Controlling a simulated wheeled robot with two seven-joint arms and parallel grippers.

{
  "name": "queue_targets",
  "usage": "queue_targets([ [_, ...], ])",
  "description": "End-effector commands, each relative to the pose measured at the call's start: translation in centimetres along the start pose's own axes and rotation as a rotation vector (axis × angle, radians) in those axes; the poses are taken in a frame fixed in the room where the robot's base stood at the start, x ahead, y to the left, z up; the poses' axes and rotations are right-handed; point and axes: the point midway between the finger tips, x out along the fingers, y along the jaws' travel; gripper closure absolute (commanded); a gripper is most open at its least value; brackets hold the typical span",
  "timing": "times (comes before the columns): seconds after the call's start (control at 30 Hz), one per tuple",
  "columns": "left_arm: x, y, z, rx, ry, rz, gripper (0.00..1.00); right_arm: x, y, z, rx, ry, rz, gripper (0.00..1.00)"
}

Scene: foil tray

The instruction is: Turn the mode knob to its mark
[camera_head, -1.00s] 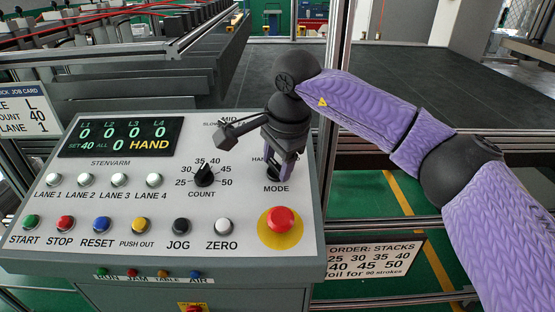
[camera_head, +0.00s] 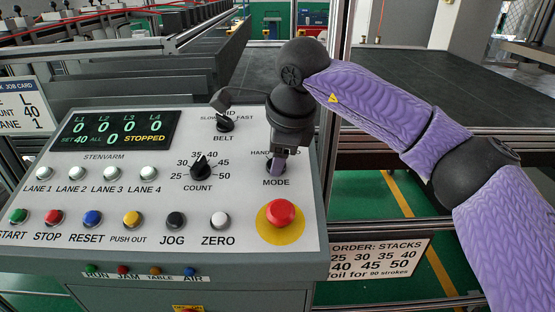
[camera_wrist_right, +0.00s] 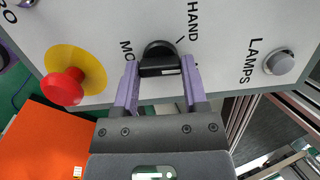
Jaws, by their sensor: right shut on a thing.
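The mode knob is black and round with a raised grip bar; it shows in the right wrist view (camera_wrist_right: 159,56) between two purple fingers. My right gripper (camera_wrist_right: 160,66) is shut on it, one finger on each side. In the head view my right gripper (camera_head: 277,164) comes down from above onto the knob, just above the MODE label, and hides most of it and part of the lettering. A short tick line shows by the word HAND in the wrist view. The knob's pointer is not clear. The display (camera_head: 117,134) reads STOPPED in yellow. My left gripper is not in view.
A red stop button (camera_head: 281,212) on a yellow disc sits just below the knob. The count knob (camera_head: 201,167) is to the left and the belt knob (camera_head: 225,124) is up-left, near my wrist. A lamps button (camera_wrist_right: 279,62) shows in the wrist view.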

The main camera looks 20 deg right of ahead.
Motion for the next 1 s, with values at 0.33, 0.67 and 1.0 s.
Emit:
queue_targets([
  [0.33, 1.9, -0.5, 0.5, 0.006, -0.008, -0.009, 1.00, 0.1, 0.1, 0.0, 0.299, -0.001, -0.055, 1.00],
  [0.67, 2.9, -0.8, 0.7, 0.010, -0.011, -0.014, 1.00, 0.0, 0.1, 0.0, 0.494, -0.001, -0.088, 1.00],
  [1.0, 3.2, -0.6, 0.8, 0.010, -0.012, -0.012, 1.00, -0.1, 0.1, 0.1, 0.572, -0.002, -0.101, 1.00],
])
